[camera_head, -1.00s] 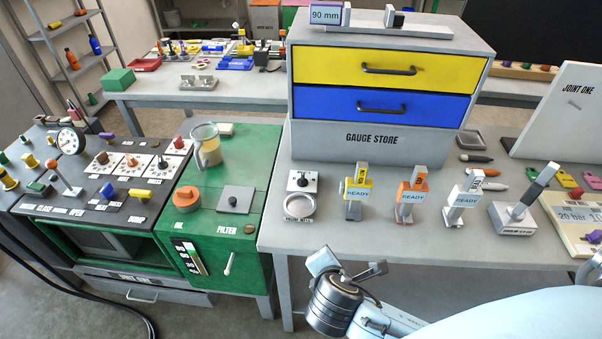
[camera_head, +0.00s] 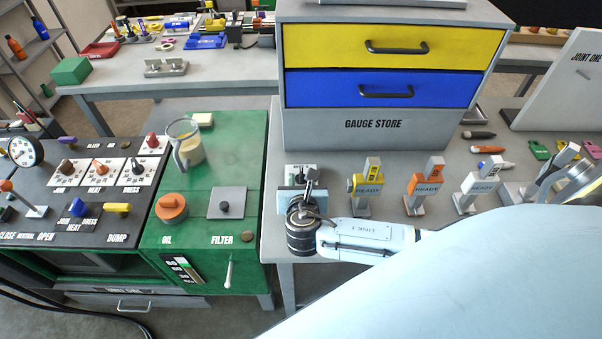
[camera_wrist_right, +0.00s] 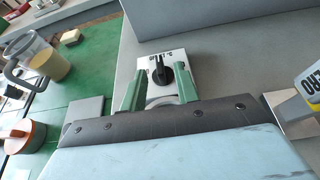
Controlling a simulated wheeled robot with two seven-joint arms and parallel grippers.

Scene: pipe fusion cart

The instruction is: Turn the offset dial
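The offset dial, a black knob (camera_wrist_right: 157,75) on a small pale plate, lies on the grey bench in the right wrist view. In the head view only the plate's back part (camera_head: 297,169) shows; my gripper hides much of it. My right gripper (camera_head: 305,184) is above the dial's near side. In the wrist view its two green fingers (camera_wrist_right: 157,78) stand apart on either side of the knob, with a gap on each side. It is open and empty; contact with the plate cannot be told. My left gripper is out of view.
A yellow gauge (camera_head: 367,188), an orange gauge (camera_head: 425,187) and a white gauge (camera_head: 477,187) stand to the right. The gauge store (camera_head: 375,130) rises behind. The green cabinet (camera_head: 215,165) with a jug (camera_head: 187,145) adjoins on the left.

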